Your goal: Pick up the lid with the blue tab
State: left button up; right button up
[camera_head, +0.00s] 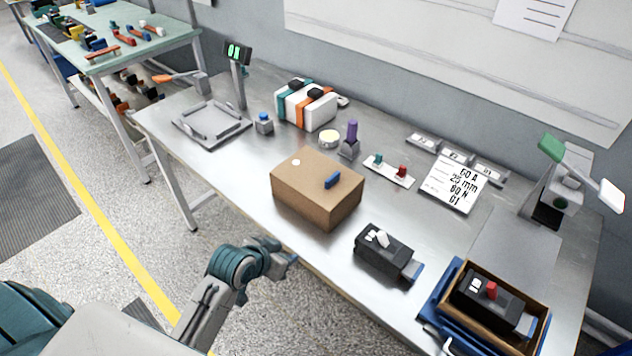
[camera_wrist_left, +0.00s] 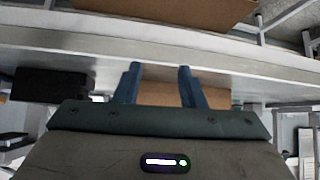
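The lid (camera_head: 305,168) is the brown top of a cardboard-coloured box (camera_head: 300,207) near the table's front edge. A blue tab (camera_head: 332,180) stands up from it, with a white round spot (camera_head: 296,162) towards its left. My left gripper (camera_head: 291,257) is low in front of the table edge, apart from the box. In the left wrist view its two blue-grey fingers (camera_wrist_left: 158,85) are spread with nothing held; a brown surface shows behind them. The blue tab cannot be made out there. My right gripper is not in view.
A black breaker (camera_head: 383,252) stands right of the box. A blue tray (camera_head: 445,285) holds a brown open box with another breaker at the far right. A purple-handled stamp (camera_head: 351,138) stands behind the lid. Bare tabletop lies left of the box.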

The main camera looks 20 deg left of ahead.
aim_at(328, 180)
pick_arm(q)
jog(key=w+d+r+t, duration=0.1)
jog(key=w+r, duration=0.2)
jog(key=w, duration=0.2)
jog(key=w+d+r+t+h+p, duration=0.1)
jog(key=w+r, duration=0.3)
jog(key=w, duration=0.1)
jog(key=w+d+r+m+t+h, duration=0.1)
jog(key=w+r+t, duration=0.1)
jog(key=w, duration=0.4)
jog(key=shift+d+r+p, duration=0.2)
jog(key=shift+r+p, duration=0.2)
jog(key=shift+r, duration=0.45)
jog(key=p+x, duration=0.2)
jog(key=x, duration=0.3)
jog(key=shift+d, duration=0.2)
jog(key=shift+w+f, duration=0.2)
jog(key=shift+w, duration=0.05)
jog(key=shift+s, duration=0.1)
jog(key=shift+c, duration=0.3)
grip_shut()
